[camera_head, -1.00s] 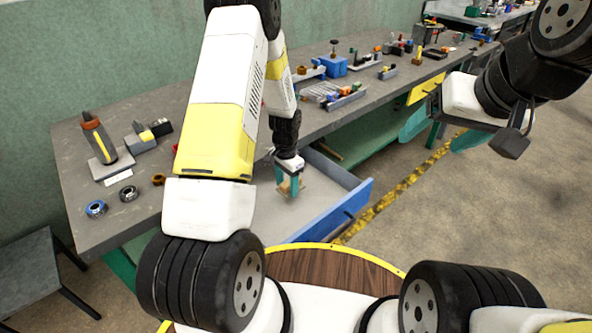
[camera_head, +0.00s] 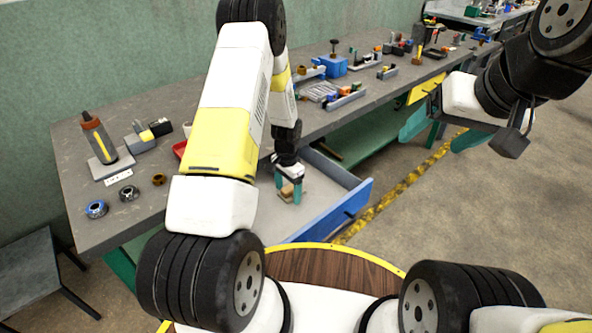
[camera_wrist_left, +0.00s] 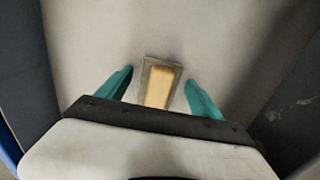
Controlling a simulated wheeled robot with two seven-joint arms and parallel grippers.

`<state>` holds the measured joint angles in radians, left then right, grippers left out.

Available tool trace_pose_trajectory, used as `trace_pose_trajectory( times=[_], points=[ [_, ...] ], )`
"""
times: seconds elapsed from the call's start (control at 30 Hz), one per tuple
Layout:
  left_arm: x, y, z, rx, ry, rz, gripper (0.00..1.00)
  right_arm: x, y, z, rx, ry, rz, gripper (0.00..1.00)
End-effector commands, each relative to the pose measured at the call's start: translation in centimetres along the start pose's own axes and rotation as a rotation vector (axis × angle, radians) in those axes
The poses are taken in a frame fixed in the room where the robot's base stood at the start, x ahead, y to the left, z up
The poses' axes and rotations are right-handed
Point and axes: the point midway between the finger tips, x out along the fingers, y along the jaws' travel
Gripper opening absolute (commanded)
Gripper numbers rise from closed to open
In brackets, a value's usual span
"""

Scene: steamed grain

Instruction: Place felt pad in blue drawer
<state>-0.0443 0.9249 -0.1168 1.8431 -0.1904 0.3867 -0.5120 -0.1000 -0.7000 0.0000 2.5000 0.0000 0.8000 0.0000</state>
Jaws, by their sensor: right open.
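The felt pad, a small tan block with a grey-brown edge (camera_wrist_left: 161,84), lies on the floor of the blue-fronted drawer (camera_head: 325,221). The drawer is pulled out from under the workbench. My left gripper (camera_head: 289,188) points down inside the drawer. In the left wrist view its teal fingers (camera_wrist_left: 158,92) stand apart on either side of the pad, with a gap on both sides. In the head view the pad is partly hidden by the fingers. My right gripper (camera_head: 442,131) is open and empty, out over the floor to the right.
The grey workbench (camera_head: 110,218) carries a glue bottle (camera_head: 98,138), tape rolls (camera_head: 96,209) and several tools. A red tray (camera_head: 180,149) is partly behind my left arm. A yellow drawer front (camera_head: 426,89) is farther along. The drawer floor around the pad is clear.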

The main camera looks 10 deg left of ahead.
Motion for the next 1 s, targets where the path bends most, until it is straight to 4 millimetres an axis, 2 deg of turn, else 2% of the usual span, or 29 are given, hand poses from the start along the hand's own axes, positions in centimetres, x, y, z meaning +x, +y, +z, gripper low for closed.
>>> trace_pose_trajectory(
  times=[0.2,0.33,0.73,1.0],
  points=[
    [-0.1,0.0,0.0,0.000,0.000,0.000,0.76,0.0,0.0,0.0,0.000,0.000,0.000,0.76],
    [-1.1,-0.1,-0.1,0.000,0.002,-0.001,0.76,0.0,0.0,0.0,0.000,0.000,0.000,0.76],
    [-9.2,0.0,-0.1,0.000,0.004,-0.002,0.76,0.0,0.0,0.0,0.000,0.000,0.000,0.76],
    [-12.3,0.0,0.0,-0.003,0.003,-0.001,0.76,0.0,0.0,0.0,0.000,0.000,0.000,0.76]
  ],
)
